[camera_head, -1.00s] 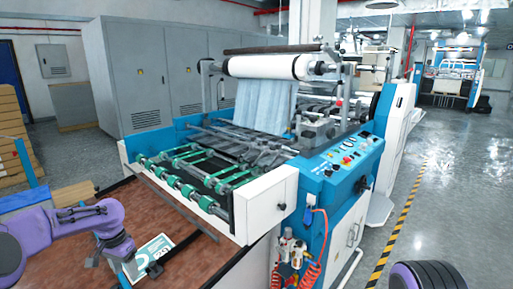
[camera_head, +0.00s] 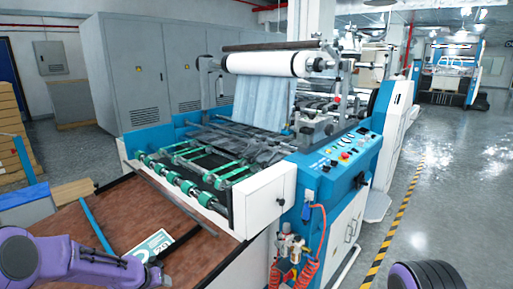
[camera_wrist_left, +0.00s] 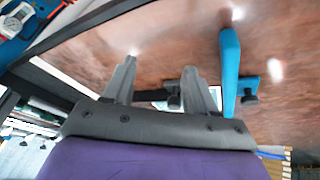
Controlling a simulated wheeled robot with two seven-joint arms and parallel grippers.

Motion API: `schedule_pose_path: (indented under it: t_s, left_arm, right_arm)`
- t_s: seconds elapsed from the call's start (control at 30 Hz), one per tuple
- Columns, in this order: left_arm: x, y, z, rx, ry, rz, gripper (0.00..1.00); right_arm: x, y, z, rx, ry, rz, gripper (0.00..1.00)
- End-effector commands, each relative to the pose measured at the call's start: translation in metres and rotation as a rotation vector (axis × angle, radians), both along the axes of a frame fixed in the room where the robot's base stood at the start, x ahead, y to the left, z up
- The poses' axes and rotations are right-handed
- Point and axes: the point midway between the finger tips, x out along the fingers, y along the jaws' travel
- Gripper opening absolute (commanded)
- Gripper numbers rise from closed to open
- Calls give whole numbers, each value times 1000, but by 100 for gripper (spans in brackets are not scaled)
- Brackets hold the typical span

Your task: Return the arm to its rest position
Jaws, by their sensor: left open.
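My left arm (camera_head: 75,262), purple and dark grey, lies low along the bottom left of the head view, over the near edge of a brown table. In the left wrist view the two grey fingers of my left gripper (camera_wrist_left: 158,72) stand apart with nothing held, over the brown surface. A purple and black part of my right arm (camera_head: 425,276) shows at the bottom right of the head view; its gripper is out of frame.
The brown table (camera_head: 95,198) holds a white and green printed sheet (camera_head: 152,245) and a blue bar (camera_head: 98,224), also in the left wrist view (camera_wrist_left: 229,70). The laminating machine (camera_head: 330,190) stands beyond, with green rollers. Open floor (camera_head: 445,190) lies right.

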Motion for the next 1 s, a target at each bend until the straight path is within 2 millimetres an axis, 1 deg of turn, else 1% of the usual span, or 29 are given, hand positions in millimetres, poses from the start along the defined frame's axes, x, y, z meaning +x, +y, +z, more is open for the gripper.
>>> schedule_pose_path:
  t_s: [0.03, 0.07, 0.1, 0.17, 0.2, 0.23, 0.27, 0.3, 0.37, 0.4, 0.5, 0.53, 0.6, 0.7, 1.0]
  left_arm:
    - [-24, -12, -25, -13, -9, 60, 57]
    - [-39, -17, -38, -18, -20, 104, 57]
    - [-62, -22, -54, -19, -31, 161, 57]
    - [-103, -27, -76, -9, -41, 246, 57]
    - [-136, -28, -89, 6, -41, 298, 57]
    - [-161, -28, -96, 21, -38, 335, 57]
    - [-187, -27, -102, 40, -33, 367, 57]
    - [-222, -24, -107, 68, -23, 403, 57]
    - [-274, -20, -110, 115, 6, 438, 57]
    - [-305, -17, -109, 146, 29, 449, 57]
    - [-367, -15, -107, 204, 118, 433, 57]
    - [-380, -15, -107, 214, 148, 419, 57]
    - [-403, -15, -108, 234, 199, 393, 57]
    - [-416, -16, -114, 248, 228, 371, 57]
    - [-416, -16, -114, 246, 229, 372, 57]
  right_arm:
    - [0, 0, 0, 0, 0, 0, 58]
    - [0, 0, 0, 0, 0, 0, 58]
    - [0, 0, 0, 0, 0, 0, 58]
    - [0, 0, 0, 0, 0, 0, 58]
    - [0, 0, 0, 0, 0, 0, 58]
    - [0, 0, 0, 0, 0, 0, 58]
    - [0, 0, 0, 0, 0, 0, 58]
    - [0, 0, 0, 0, 0, 0, 58]
    - [0, 0, 0, 0, 0, 0, 58]
    - [0, 0, 0, 0, 0, 0, 58]
    - [0, 0, 0, 0, 0, 0, 58]
    - [0, 0, 0, 0, 0, 0, 58]
    - [0, 0, 0, 0, 0, 0, 58]
    - [0, 0, 0, 0, 0, 0, 58]
    - [0, 0, 0, 0, 0, 0, 58]
